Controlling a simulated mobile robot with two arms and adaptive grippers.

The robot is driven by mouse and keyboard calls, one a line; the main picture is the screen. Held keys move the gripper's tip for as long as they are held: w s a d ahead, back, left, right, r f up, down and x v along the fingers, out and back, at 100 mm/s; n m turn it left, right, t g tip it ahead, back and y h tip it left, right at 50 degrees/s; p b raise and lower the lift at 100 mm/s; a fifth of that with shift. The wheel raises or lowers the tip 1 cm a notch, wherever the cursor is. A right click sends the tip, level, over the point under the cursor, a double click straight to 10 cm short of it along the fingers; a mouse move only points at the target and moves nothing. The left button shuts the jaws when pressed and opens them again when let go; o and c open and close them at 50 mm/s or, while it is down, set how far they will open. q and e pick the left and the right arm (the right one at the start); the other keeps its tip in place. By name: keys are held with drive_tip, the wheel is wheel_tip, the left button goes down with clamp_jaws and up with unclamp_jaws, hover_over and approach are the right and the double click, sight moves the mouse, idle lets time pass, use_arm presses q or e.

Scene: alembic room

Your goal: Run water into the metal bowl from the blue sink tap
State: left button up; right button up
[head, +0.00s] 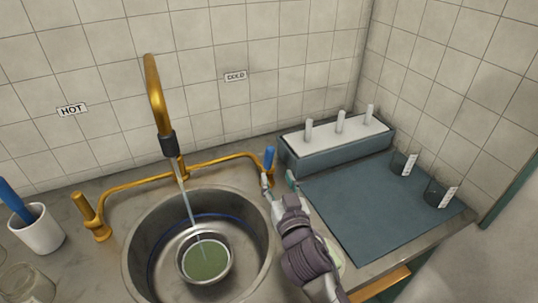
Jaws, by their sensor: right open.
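The metal bowl (182,262) stands in the round sink (138,262), with greenish liquid inside it. A thin stream of water (186,196) runs from the brass spout (153,85) down into the bowl. The blue tap handle (269,158) is at the right end of the brass pipe, behind the sink's right rim. My right gripper (278,183) is open just below and in front of the blue handle; I cannot tell whether it touches it. My left gripper is not in view.
The brass hot handle (86,208) stands at the left. A white cup (38,232) and a glass jar (27,284) are farther left.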

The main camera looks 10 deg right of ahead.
sight(270, 159)
drive_tip(key=w+p, duration=0.1)
drive_tip(key=w, duration=0.8)
drive_tip(key=shift+w, duration=0.3)
clamp_jaws()
